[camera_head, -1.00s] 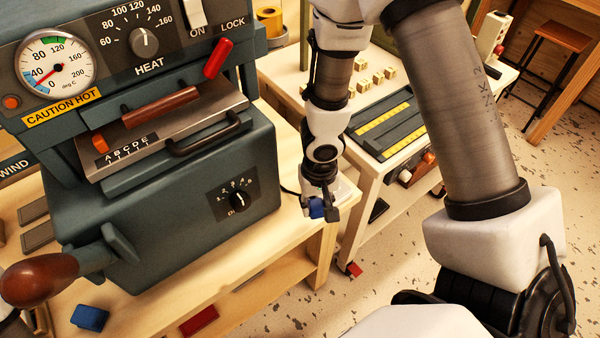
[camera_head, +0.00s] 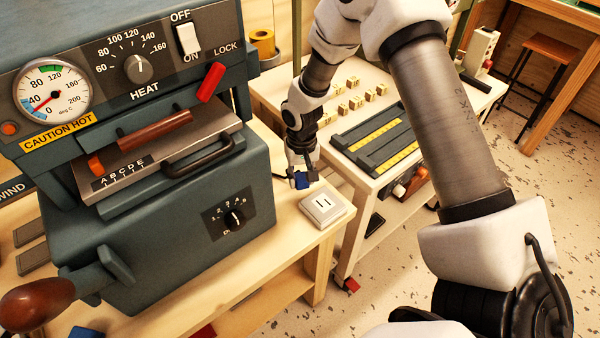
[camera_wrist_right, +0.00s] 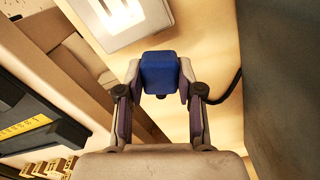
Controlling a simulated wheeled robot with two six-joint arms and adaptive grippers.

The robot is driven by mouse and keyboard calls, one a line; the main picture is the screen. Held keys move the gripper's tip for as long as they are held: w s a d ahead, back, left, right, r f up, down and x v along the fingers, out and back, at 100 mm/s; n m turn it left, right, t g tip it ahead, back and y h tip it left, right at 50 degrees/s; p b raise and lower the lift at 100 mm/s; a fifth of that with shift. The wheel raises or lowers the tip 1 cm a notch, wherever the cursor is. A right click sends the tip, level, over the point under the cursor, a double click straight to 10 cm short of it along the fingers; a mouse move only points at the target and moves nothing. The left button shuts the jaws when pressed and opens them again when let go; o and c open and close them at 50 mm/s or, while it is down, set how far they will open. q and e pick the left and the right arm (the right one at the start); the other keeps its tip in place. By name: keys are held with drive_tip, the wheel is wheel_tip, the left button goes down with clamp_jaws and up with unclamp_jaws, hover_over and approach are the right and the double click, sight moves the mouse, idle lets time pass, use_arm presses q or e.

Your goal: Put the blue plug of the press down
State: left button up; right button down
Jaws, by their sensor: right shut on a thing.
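My right gripper (camera_head: 299,180) is shut on the blue plug (camera_head: 302,181), just behind and left of the white socket block (camera_head: 322,207) on the wooden bench. The plug also shows in the right wrist view (camera_wrist_right: 160,73), held between both fingertips, with the pale bench top beyond it. The socket block (camera_wrist_right: 118,22) is apart from the plug there, and its slots are bare. A black cord (camera_wrist_right: 229,90) runs on the bench behind the plug. Whether the plug touches the bench I cannot tell. My left gripper is not in view.
The blue-grey press (camera_head: 160,225) with its gauge and levers stands close to the left of the plug. A second table (camera_head: 375,85) with letter cubes and a grey-yellow rack (camera_head: 380,140) stands to the right. Bare bench (camera_head: 275,245) lies in front of the socket block.

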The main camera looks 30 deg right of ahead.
sight(300, 177)
drive_tip(key=w, duration=0.1)
drive_tip(key=w+d, duration=0.1)
drive_tip(key=shift+w+d+f, duration=0.15)
drive_tip(key=shift+w+d, duration=0.05)
drive_tip(key=shift+w, duration=0.15)
wheel_tip(300, 177, down, 3)
drive_tip(key=shift+f+p, duration=0.2)
drive_tip(key=shift+p, duration=0.2)
drive_tip(key=shift+f, duration=0.1)
drive_tip(key=shift+f, duration=0.25)
drive_tip(key=shift+f+b, duration=0.3)
drive_tip(key=c, duration=0.7)
unclamp_jaws()
drive_tip(key=shift+c, duration=0.2)
drive_tip(key=shift+r, duration=0.1)
